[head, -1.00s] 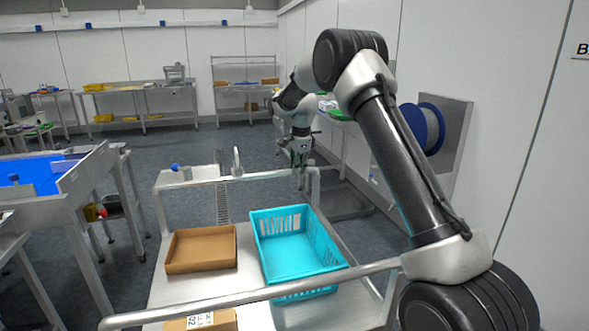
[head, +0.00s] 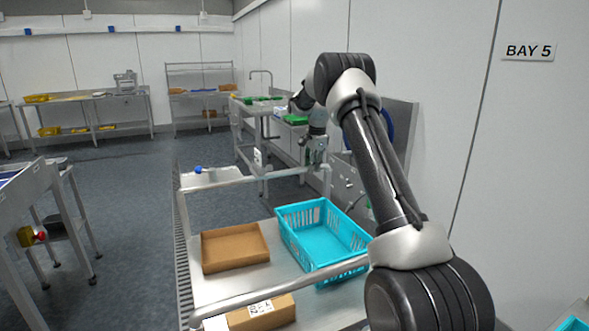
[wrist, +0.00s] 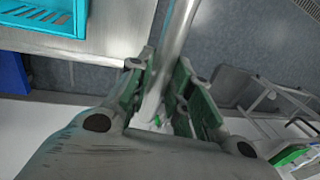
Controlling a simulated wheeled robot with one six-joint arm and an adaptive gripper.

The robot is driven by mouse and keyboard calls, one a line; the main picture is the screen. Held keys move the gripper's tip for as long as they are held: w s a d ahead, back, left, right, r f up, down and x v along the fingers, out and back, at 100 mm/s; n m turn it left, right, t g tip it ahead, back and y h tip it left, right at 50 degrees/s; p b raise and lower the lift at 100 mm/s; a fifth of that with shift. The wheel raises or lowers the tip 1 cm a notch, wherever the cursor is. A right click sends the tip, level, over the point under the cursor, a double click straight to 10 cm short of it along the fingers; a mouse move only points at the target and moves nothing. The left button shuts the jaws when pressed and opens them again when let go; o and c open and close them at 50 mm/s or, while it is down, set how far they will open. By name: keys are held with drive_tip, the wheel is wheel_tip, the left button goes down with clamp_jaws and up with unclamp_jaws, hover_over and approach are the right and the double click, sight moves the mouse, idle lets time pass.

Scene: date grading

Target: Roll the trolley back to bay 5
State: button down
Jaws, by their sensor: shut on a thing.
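The trolley (head: 285,246) stands in front of me with a metal deck and tubular handles at its near and far ends. Its deck holds a brown tray (head: 236,264), a turquoise crate (head: 322,268) and a labelled cardboard box (head: 262,315). My gripper (head: 315,165) is at the right part of the far handle. In the wrist view my gripper (wrist: 165,95) has its green-padded fingers on both sides of the handle bar (wrist: 176,40). The BAY 5 sign (head: 528,51) is on the right wall.
A white shelf with a blue-capped item (head: 198,171) sits at the trolley's far left. A steel sink bench (head: 250,125) stands beyond the trolley along the right wall. A table (head: 35,205) is at the left. Open floor (head: 125,190) lies between them.

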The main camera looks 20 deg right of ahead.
drive_tip(key=d, duration=0.7)
drive_tip(key=shift+d, duration=0.2)
drive_tip(key=c, duration=1.3)
unclamp_jaws()
wheel_tip(320, 180, up, 12)
drive_tip(key=s, duration=0.2)
drive_tip(key=shift+s, duration=0.2)
drive_tip(key=shift+f, duration=0.15)
